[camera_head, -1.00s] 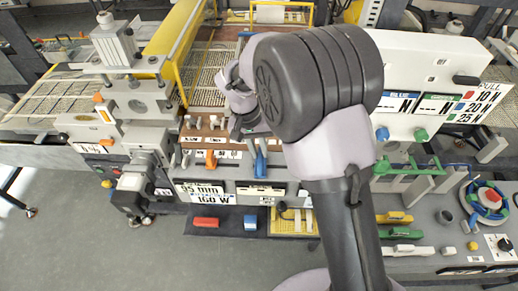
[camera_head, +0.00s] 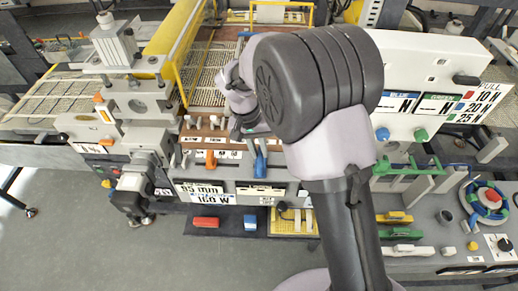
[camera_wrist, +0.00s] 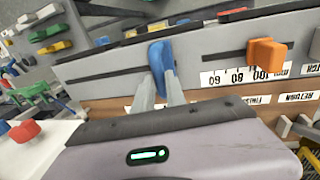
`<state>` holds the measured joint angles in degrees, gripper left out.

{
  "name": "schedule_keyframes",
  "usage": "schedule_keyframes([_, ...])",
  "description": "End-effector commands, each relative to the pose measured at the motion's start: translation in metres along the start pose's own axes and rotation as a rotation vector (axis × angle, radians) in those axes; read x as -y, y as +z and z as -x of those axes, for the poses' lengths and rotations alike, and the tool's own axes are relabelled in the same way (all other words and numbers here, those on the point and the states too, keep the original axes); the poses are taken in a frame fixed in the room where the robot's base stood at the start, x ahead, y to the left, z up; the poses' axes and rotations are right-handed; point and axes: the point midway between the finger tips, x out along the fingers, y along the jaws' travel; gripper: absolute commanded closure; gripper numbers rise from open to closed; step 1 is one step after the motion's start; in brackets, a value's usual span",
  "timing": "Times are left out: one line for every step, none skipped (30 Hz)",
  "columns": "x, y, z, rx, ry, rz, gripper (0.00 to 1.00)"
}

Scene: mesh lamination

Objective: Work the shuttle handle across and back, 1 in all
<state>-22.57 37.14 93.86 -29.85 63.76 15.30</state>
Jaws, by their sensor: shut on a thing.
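A blue upright handle (camera_wrist: 160,58) stands in a dark slot on the grey machine front; I take it for the shuttle handle, though no label on it is readable. In the head view the blue handle (camera_head: 260,158) is just below and right of my wrist. My gripper (camera_wrist: 160,82) has its two pale fingers closed around the lower part of the blue handle in the wrist view. The blue handle sits left of the orange handle in the wrist view.
An orange handle (camera_wrist: 266,54) sits in a separate slot above a 60-80-100 scale. Finish and return labels (camera_wrist: 298,97) lie below it. A yellow frame (camera_head: 182,60) stands over the mesh bed. Green, yellow and white parts (camera_head: 402,234) lie at right.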

Motion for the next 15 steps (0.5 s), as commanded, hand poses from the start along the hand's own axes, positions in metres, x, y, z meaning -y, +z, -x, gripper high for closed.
schedule_keyframes([0.000,0.000,0.001,-0.001,-0.001,0.000,1.00])
schedule_keyframes([0.000,0.000,0.001,-0.001,-0.001,0.000,1.00])
schedule_keyframes([0.000,0.000,0.001,-0.001,-0.001,0.000,1.00])
schedule_keyframes([0.000,-0.001,0.001,-0.001,-0.001,0.000,1.00])
schedule_keyframes([-0.002,-0.001,0.000,-0.001,-0.001,-0.001,1.00])
schedule_keyframes([-0.005,-0.001,0.000,-0.001,0.000,-0.002,1.00])
schedule_keyframes([-0.009,-0.001,-0.001,-0.001,0.000,-0.003,1.00])
schedule_keyframes([-0.015,-0.001,-0.003,-0.001,0.000,-0.003,1.00])
schedule_keyframes([-0.024,-0.002,-0.005,-0.001,0.000,-0.003,1.00])
schedule_keyframes([-0.033,-0.001,-0.007,0.000,0.000,-0.005,1.00])
schedule_keyframes([-0.041,-0.001,-0.008,-0.001,0.000,-0.005,1.00])
schedule_keyframes([-0.054,-0.001,-0.011,-0.001,0.000,-0.005,1.00])
schedule_keyframes([-0.063,-0.001,-0.013,0.000,0.001,-0.006,1.00])
schedule_keyframes([-0.071,-0.001,-0.014,-0.001,0.001,-0.005,1.00])
schedule_keyframes([-0.083,-0.002,-0.016,-0.001,0.000,-0.006,1.00])
